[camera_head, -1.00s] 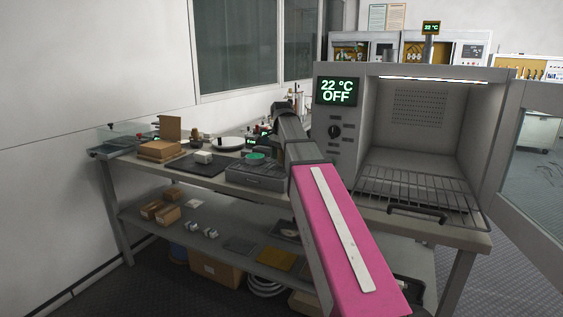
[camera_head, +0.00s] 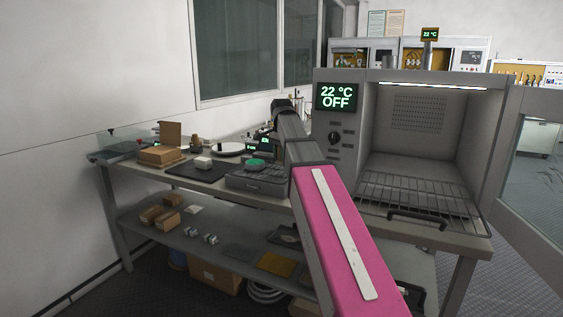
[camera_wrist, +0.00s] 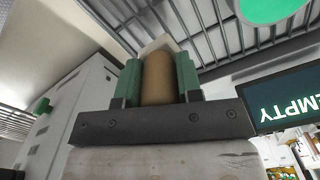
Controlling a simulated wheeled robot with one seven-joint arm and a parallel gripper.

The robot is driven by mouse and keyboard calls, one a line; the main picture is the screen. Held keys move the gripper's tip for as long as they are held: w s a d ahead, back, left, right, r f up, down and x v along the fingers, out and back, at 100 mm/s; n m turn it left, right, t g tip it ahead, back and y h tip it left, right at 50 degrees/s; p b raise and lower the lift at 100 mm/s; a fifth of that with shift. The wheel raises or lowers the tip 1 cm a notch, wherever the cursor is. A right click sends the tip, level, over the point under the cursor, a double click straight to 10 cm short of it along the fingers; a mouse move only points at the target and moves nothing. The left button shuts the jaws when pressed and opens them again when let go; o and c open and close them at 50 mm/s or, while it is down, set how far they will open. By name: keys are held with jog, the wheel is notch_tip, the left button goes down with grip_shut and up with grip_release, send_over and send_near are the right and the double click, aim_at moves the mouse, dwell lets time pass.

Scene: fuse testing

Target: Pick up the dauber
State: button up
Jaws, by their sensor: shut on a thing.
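In the wrist view, my gripper (camera_wrist: 156,62) has its two green fingers closed on a brown, rounded upright piece with a paler top, which I take to be the dauber (camera_wrist: 158,82). The fingers press on its left and right sides. Its far end is partly hidden. In the head view, my pink and grey arm reaches toward the back of the bench, and the gripper and held piece are hidden behind it.
The workbench (camera_head: 215,187) carries a cardboard box (camera_head: 162,156), a dark mat (camera_head: 190,172), a grey device with a green disc (camera_head: 254,163) and a white round plate (camera_head: 230,148). An open oven (camera_head: 345,165) reading 22 °C OFF stands right of my arm.

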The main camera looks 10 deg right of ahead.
jog(key=s+a+r, duration=0.8)
jog(key=shift+a, duration=0.3)
jog(key=shift+w, duration=0.1)
dwell(1.2)
jog(key=t, duration=0.4)
send_over(255, 161)
jog(key=s, duration=0.2)
jog(key=f, duration=0.1)
jog(key=shift+w+f, duration=0.1)
jog(key=shift+f, duration=3.05)
jog(key=shift+f, duration=0.6)
jog(key=shift+r, duration=0.1)
notch_tip(255, 161, up, 7)
